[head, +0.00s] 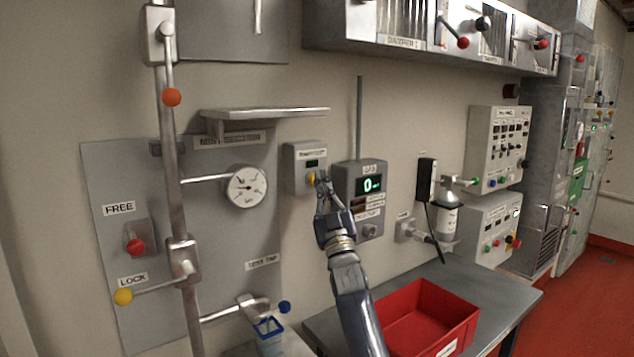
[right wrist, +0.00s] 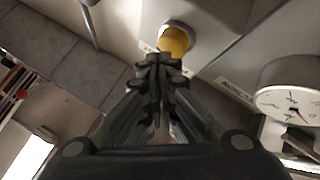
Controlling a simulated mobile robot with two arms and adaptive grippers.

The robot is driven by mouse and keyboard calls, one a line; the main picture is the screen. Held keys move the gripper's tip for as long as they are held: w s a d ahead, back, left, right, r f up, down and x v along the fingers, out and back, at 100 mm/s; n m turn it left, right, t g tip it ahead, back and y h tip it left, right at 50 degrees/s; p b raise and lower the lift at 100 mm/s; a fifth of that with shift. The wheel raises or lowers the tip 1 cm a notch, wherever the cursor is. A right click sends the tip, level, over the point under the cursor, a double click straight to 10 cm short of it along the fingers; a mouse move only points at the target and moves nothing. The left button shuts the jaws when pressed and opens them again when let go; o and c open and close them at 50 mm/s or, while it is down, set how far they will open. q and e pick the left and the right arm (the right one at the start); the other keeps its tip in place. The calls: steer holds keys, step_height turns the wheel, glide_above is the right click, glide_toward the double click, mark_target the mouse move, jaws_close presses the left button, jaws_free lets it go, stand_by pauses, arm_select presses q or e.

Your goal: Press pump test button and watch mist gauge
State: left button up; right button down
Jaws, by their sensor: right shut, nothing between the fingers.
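The pump test button is a yellow button on a small grey wall box (head: 298,154) with a dark display. In the right wrist view the yellow button (right wrist: 174,41) sits just beyond my fingertips; I cannot tell whether they touch it. My right gripper (head: 321,182) is shut and empty, close to the lower right of the box. Its closed fingers also show in the right wrist view (right wrist: 160,65). The round white gauge (head: 247,187) is on the panel left of the box, and its dial (right wrist: 290,100) shows at the right of the wrist view. My left gripper is not in view.
A GAS meter (head: 370,180) with a green "0" hangs just right of the button box. A shelf (head: 265,112) juts out above the gauge. A red bin (head: 425,318) stands on the grey table below. Lever pipes (head: 168,200) stand at the left.

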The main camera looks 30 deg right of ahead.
steer(key=shift+w+b, duration=0.55)
steer(key=shift+w, duration=0.15)
stand_by(0.6)
steer(key=shift+s, duration=0.1)
steer(key=shift+s+p, duration=0.55)
steer(key=shift+s, duration=0.45)
steer(key=s, duration=0.1)
steer(key=s+p, duration=0.1)
steer(key=s, duration=0.1)
steer(key=s+p, duration=0.1)
steer(key=s, duration=0.1)
steer(key=shift+d, duration=0.25)
stand_by(0.7)
